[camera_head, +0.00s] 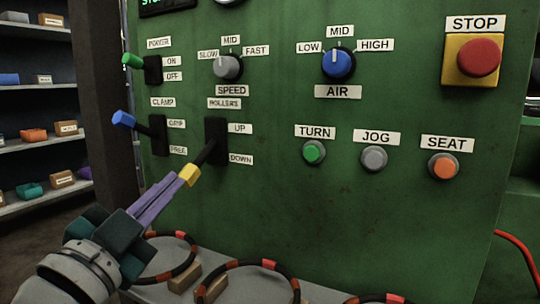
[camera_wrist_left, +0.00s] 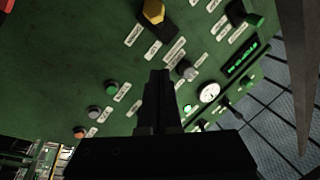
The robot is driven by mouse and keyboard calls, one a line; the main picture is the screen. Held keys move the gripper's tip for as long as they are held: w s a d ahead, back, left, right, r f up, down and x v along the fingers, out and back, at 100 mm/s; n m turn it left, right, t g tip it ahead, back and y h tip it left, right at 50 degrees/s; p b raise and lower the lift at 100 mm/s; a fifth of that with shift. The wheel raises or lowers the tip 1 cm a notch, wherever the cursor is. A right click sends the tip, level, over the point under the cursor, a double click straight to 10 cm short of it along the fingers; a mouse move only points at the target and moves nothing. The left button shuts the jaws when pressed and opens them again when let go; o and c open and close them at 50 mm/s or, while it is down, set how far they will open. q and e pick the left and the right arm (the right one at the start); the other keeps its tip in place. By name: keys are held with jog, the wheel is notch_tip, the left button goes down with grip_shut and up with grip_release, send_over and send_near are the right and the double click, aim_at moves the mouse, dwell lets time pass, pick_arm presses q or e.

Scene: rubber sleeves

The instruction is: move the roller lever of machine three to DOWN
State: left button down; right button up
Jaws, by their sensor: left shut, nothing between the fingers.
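The roller lever has a yellow knob (camera_head: 189,174) on a black stem. It comes out of the black ROLLERS slot (camera_head: 216,155) on the green panel and slants down and left, toward the DOWN side. Its label UP (camera_head: 240,128) is above DOWN (camera_head: 241,159). My left gripper (camera_head: 181,180), with purple fingers, is shut and empty, its tips right at the knob; I cannot tell if they touch. In the left wrist view the shut fingers (camera_wrist_left: 160,73) look dark, and the yellow knob (camera_wrist_left: 153,12) is beyond them at the top. My right gripper is not in view.
The clamp lever (camera_head: 122,119) with a blue knob sticks out left of the roller lever, near my arm. The green power lever (camera_head: 132,60) is above. TURN (camera_head: 313,151), JOG (camera_head: 374,158) and SEAT (camera_head: 443,166) buttons are right. Banded rings (camera_head: 250,265) lie below.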

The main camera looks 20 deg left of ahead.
pick_arm(q)
jog(key=v, duration=0.3)
jog(key=shift+s+f, duration=0.15)
jog(key=shift+f, duration=0.1)
jog(key=shift+a, duration=0.1)
jog(key=shift+r+p, duration=0.1)
jog(key=shift+p, duration=0.2)
